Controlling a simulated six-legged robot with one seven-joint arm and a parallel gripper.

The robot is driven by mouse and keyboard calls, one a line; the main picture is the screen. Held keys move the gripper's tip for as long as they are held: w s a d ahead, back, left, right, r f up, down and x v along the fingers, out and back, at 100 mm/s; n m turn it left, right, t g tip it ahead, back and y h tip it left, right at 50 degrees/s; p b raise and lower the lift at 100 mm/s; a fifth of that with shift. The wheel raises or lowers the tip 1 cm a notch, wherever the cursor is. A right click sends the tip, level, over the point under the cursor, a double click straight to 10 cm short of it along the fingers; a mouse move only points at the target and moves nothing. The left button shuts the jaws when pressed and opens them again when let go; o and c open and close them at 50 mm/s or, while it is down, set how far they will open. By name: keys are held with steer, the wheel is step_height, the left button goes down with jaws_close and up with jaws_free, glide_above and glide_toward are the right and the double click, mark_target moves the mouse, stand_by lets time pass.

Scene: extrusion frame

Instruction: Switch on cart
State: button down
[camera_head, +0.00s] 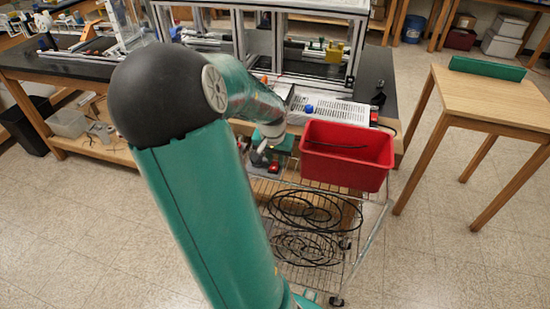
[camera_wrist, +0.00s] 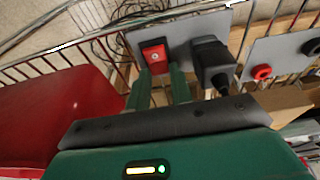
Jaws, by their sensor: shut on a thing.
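The cart (camera_head: 345,285) is a wire-shelf cart on casters in front of the bench. In the wrist view, a red square rocker switch (camera_wrist: 154,52) sits on a grey panel (camera_wrist: 188,28) at the cart's wire side. My gripper's two green fingers reach up to the switch (camera_wrist: 160,70), with their tips at its lower edge, one at each side. The gap between them is narrow and they are shut on the switch. Whether the switch is on or off cannot be told. In the head view my gripper (camera_head: 259,157) is small and partly hidden by my arm.
A black plug (camera_wrist: 212,62) sits right beside the switch. A second panel with red and black sockets (camera_wrist: 262,72) is farther right. A red bin (camera_head: 345,155) stands on the cart, close to my gripper. Coiled black cables (camera_head: 310,210) lie on the shelf. A wooden table (camera_head: 490,97) stands right.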

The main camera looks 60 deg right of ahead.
mark_target(274, 166)
steer(key=shift+d+y, duration=0.15)
steer(key=shift+y, duration=0.45)
steer(key=shift+f, duration=0.1)
steer(key=c, duration=1.5)
jaws_free()
steer(key=r, duration=0.4)
steer(key=a+r, duration=0.1)
steer(key=r, duration=0.9)
steer(key=shift+a, duration=0.2)
steer(key=shift+f, duration=0.1)
